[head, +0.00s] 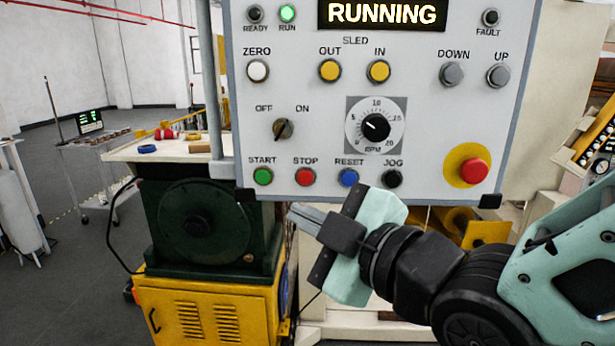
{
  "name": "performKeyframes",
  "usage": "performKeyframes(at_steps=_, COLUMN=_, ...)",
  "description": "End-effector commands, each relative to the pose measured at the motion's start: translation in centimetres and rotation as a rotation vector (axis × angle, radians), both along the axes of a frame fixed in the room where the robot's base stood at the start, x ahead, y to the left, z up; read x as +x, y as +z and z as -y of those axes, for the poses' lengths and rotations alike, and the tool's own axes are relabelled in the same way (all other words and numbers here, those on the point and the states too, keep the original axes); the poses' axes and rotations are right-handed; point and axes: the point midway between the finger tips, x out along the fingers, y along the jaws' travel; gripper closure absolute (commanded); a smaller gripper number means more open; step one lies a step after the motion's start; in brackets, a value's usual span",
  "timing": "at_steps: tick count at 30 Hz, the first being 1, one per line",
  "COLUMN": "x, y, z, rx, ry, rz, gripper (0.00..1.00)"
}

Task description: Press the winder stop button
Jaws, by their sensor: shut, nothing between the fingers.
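The red STOP button (305,177) sits in the bottom row of the grey control panel (440,125), between the green START button (263,177) and the blue RESET button (347,177). The panel's display (381,13) reads RUNNING and the green RUN lamp (287,13) is lit. My gripper (296,213) is shut and empty, its fingers pointing left. In the picture its tips are just below the STOP button. They appear apart from it, but the depth gap is hard to judge. The STOP button is fully visible.
A larger red emergency button (474,171) on a yellow ring is at the panel's lower right, above my arm. A black JOG button (392,178) is beside RESET. A dark green machine housing (200,225) on a yellow base (205,310) stands below left. Open floor lies at left.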

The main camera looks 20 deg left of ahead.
Motion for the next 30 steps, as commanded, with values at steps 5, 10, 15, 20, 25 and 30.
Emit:
performKeyframes(at_steps=5, x=2.1, y=0.2, z=-0.4, rx=-0.001, ry=-0.005, rz=-0.001, gripper=1.0)
performKeyframes(at_steps=10, x=4.4, y=0.2, z=-1.0, rx=-0.002, ry=-0.003, rz=-0.001, gripper=1.0)
performKeyframes(at_steps=15, x=6.4, y=-0.1, z=-1.4, rx=-0.001, ry=-0.003, rz=-0.001, gripper=1.0)
performKeyframes(at_steps=20, x=7.6, y=-0.1, z=-1.7, rx=0.0, ry=-0.002, rz=-0.002, gripper=1.0)
performKeyframes(at_steps=25, x=8.1, y=0.0, z=-1.9, rx=-0.001, ry=-0.002, rz=-0.001, gripper=1.0)
performKeyframes(at_steps=30, x=8.1, y=0.0, z=-1.9, rx=-0.001, ry=-0.001, rz=-0.002, gripper=1.0)
